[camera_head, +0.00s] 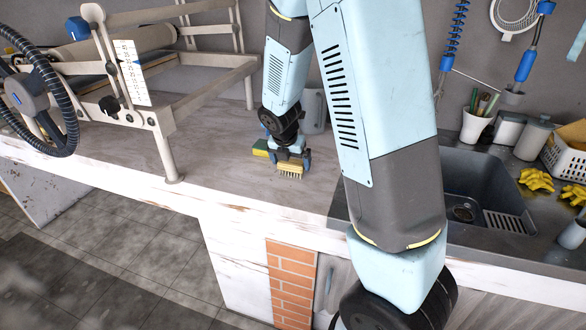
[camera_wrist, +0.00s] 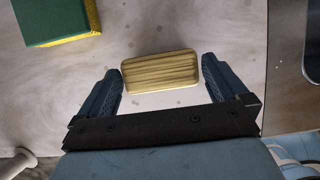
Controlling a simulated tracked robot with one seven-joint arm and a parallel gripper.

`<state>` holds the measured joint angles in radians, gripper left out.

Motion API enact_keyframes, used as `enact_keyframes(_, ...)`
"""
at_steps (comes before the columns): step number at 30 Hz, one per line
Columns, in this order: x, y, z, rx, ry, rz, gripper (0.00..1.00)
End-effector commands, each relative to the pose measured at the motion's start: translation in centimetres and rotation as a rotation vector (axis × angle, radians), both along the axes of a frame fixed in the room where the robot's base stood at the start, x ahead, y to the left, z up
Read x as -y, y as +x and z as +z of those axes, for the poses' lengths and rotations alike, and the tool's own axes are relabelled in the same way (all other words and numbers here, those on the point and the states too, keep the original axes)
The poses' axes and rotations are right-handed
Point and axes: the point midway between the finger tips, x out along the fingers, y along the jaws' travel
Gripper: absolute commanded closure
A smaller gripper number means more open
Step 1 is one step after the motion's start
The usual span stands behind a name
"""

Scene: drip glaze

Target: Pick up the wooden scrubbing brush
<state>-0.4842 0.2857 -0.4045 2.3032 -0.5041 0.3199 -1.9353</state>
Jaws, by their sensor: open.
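The wooden scrubbing brush (camera_wrist: 160,71) lies on the worktop, and its wood-grained back faces the wrist camera. In the head view the brush (camera_head: 291,168) shows its pale bristles at the front, below my gripper (camera_head: 291,158). In the wrist view my gripper (camera_wrist: 161,83) is open, with one dark finger to the left and one to the right of the brush. I cannot tell how far the fingertips are above the worktop.
A green and yellow sponge (camera_wrist: 55,20) lies left of the brush; it also shows in the head view (camera_head: 261,148). A grey jug (camera_head: 313,110) stands behind. A sink (camera_head: 480,190) is to the right, a framed roller machine (camera_head: 135,60) to the left.

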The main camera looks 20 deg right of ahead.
Motion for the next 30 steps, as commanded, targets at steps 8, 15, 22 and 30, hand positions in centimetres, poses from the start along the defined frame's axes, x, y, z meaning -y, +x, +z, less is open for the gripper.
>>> enact_keyframes(8,0.4,0.6,-1.7,0.001,0.001,0.0,0.0)
enact_keyframes(15,0.4,0.6,-1.8,0.001,0.001,0.0,0.0)
enact_keyframes(22,0.4,0.6,-1.8,0.001,0.001,0.0,0.22)
enact_keyframes(30,0.4,0.6,-1.8,0.001,0.001,0.0,0.36)
